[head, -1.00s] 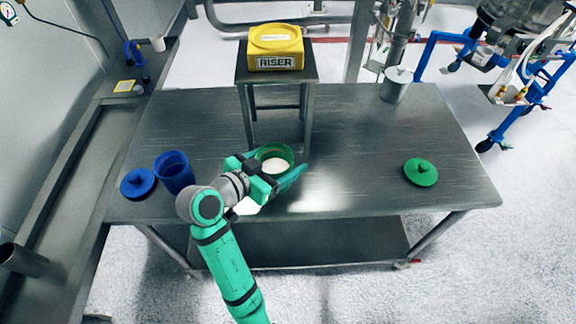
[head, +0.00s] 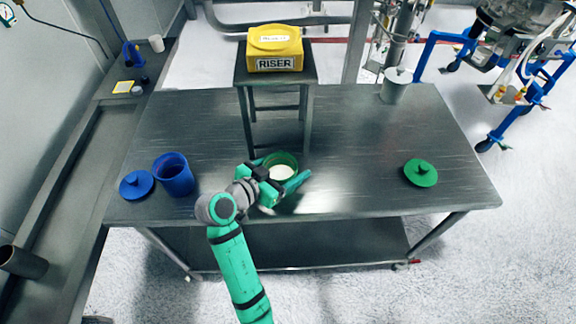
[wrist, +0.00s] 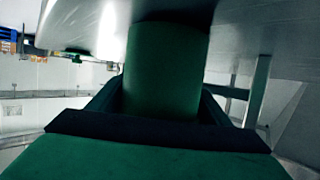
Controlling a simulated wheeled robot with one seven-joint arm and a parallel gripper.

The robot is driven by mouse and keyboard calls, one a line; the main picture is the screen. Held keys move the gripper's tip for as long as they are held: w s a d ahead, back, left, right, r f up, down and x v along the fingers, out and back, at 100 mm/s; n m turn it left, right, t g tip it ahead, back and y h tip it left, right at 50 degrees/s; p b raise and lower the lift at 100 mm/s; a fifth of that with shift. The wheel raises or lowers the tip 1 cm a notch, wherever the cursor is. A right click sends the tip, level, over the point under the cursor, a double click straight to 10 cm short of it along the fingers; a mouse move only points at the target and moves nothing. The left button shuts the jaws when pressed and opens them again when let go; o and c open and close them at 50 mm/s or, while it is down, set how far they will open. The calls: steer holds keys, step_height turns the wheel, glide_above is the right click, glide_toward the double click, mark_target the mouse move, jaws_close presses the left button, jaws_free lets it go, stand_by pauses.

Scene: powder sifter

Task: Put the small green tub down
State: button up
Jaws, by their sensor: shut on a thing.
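The small green tub (head: 281,160) is open-topped with white powder inside. It is at the near middle of the metal table (head: 360,150), in front of the stool's legs. My gripper (head: 285,182) is shut on the tub, with its fingers on either side. In the wrist view the tub's green wall (wrist: 165,70) fills the space between the fingers. The tub looks upright. I cannot tell whether its base touches the table. A green lid with a knob (head: 420,172) lies on the table at the right.
A small metal stool (head: 276,77) carries a yellow block marked RISER (head: 275,50). A blue tub (head: 174,174) and blue lid (head: 137,184) stand at the left. A lidded metal canister (head: 395,88) is at the back right. The table between tub and green lid is clear.

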steer(key=shift+f, duration=0.15)
steer(key=o, duration=1.3)
steer(key=shift+w, duration=0.1)
steer(key=shift+a, duration=0.1)
steer(key=shift+d, duration=0.2)
steer(key=shift+s+a+r, duration=0.1)
steer(key=shift+s+r, duration=0.15)
steer(key=shift+r, duration=0.05)
steer(key=v, duration=1.1)
steer(key=shift+s+a, duration=0.2)
steer(key=shift+a, duration=0.15)
